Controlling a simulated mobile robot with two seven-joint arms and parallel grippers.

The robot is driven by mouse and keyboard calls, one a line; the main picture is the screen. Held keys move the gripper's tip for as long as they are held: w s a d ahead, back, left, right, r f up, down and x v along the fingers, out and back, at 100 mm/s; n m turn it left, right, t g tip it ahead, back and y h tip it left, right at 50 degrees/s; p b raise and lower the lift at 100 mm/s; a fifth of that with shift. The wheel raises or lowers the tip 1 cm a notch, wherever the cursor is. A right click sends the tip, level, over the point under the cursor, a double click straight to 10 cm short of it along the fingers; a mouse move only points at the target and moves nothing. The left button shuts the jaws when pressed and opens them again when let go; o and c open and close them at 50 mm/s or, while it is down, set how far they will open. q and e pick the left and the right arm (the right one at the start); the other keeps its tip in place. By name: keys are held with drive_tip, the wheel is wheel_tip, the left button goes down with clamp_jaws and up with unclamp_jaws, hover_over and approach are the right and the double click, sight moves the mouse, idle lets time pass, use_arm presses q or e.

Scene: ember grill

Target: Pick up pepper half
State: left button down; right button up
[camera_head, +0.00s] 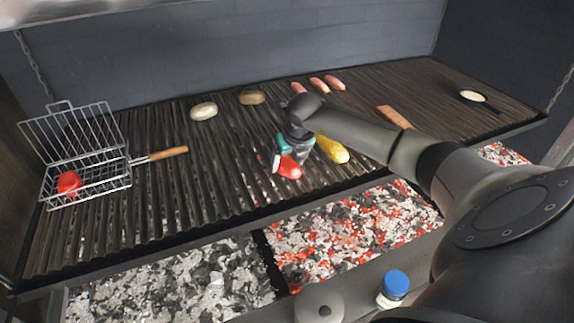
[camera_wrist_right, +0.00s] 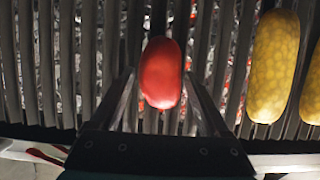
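A red pepper half (camera_head: 290,168) lies on the dark grill grate (camera_head: 215,165), near the middle of its front part. It also shows in the right wrist view (camera_wrist_right: 161,72), between the two fingers. My right gripper (camera_head: 281,161) is open and low over the grate, with a finger on each side of this pepper half; contact cannot be made out. Another red pepper piece (camera_head: 69,183) sits in the open wire basket (camera_head: 118,182) at the left. My left gripper is not in view.
Yellow pieces (camera_head: 331,149) lie just right of the gripper. A pale round item (camera_head: 204,110), a brown one (camera_head: 252,97) and sausages (camera_head: 319,85) are farther back. Glowing coals (camera_head: 350,225) lie below the front edge.

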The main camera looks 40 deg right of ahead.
drive_tip(key=c, duration=1)
drive_tip(key=shift+r, duration=0.1)
